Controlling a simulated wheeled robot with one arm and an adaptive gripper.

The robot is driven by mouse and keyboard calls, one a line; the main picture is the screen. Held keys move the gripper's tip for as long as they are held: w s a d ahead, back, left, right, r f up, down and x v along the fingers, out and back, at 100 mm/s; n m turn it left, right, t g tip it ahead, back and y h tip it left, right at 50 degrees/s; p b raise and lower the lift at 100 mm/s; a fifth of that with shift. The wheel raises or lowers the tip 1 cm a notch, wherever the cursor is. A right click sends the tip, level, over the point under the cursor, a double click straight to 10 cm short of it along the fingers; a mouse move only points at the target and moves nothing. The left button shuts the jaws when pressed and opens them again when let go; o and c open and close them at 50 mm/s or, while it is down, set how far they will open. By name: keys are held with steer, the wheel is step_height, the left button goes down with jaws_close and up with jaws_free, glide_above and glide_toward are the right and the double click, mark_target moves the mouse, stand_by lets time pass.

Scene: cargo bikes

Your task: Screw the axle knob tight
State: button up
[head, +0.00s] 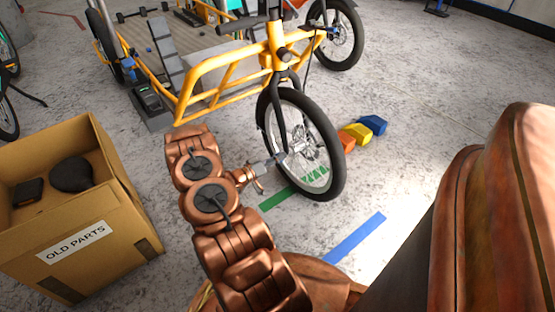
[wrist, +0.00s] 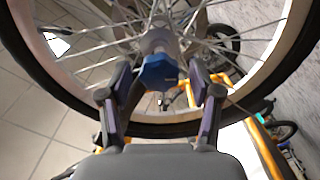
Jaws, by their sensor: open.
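The axle knob (wrist: 158,71) is blue and lobed, and sits at the hub of the front wheel (wrist: 75,95) in the wrist view. My gripper (wrist: 161,85) is open, with one finger to the left and one to the right of the knob. I cannot tell whether either finger touches it. In the head view my gripper (head: 277,161) reaches the near side of the front wheel (head: 325,135) at hub height. The knob cannot be made out there. The wheel hangs in the fork of a yellow cargo bike (head: 215,65).
A cardboard box (head: 90,235) labelled OLD PARTS, with dark items inside, stands at left. Yellow, blue and orange blocks (head: 366,127) lie right of the wheel. Green and blue tape strips (head: 355,238) mark the floor.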

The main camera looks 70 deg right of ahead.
steer(key=shift+d, duration=0.1)
steer(key=c, duration=1.2)
